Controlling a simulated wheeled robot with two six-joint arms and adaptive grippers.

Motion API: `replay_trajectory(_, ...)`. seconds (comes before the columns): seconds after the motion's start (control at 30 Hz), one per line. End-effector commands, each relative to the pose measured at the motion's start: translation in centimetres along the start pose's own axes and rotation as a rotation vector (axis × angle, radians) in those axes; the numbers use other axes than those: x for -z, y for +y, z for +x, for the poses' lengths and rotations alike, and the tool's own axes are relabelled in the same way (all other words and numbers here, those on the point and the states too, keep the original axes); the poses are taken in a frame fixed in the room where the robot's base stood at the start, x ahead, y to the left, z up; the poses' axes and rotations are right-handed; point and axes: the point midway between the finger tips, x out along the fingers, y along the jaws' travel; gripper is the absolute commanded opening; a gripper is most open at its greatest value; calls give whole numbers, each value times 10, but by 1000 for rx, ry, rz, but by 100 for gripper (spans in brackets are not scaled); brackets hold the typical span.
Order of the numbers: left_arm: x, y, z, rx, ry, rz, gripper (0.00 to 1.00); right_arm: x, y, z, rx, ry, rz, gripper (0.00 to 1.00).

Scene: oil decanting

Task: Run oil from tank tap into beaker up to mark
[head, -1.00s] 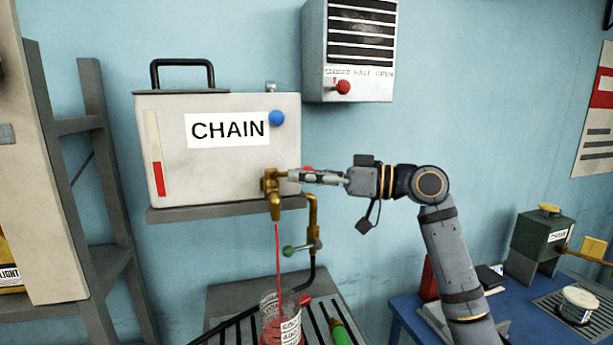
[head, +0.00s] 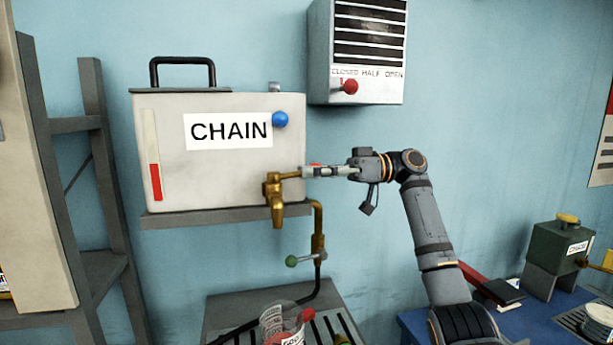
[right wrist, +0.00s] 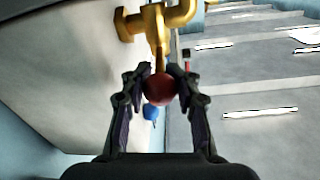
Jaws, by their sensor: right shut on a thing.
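The cream tank (head: 215,180) labelled CHAIN stands on a wall shelf, with a red level strip (head: 156,182) at its left. Its brass tap (head: 275,196) points down at the lower right; no oil stream shows below it. My right gripper (head: 312,171) is level with the tap, at its right. In the right wrist view its fingers are shut on the lever's red knob (right wrist: 160,89). The glass beaker (head: 272,318) stands below the tap, cut off by the bottom edge. Its oil level and mark cannot be read. My left gripper is out of view.
A vent box (head: 357,50) with a red knob is on the wall above. A blue table (head: 540,325) stands at right.

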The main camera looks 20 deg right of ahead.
Motion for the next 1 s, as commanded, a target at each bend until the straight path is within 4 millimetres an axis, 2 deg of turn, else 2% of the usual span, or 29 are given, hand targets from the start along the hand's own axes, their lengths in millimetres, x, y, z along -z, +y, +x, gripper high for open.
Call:
replay_trajectory(0.63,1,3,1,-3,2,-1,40,3,2,-2,-11,6,-1,0)
replay_trajectory(0.67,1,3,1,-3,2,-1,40,3,2,-2,-10,6,-1,31)
replay_trajectory(0.7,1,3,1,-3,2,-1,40,3,2,-2,-10,5,-1,36)
replay_trajectory(0.83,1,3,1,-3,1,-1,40,2,2,-1,-8,4,0,53)
replay_trajectory(1.0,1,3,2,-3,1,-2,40,1,2,-1,-6,2,1,53)
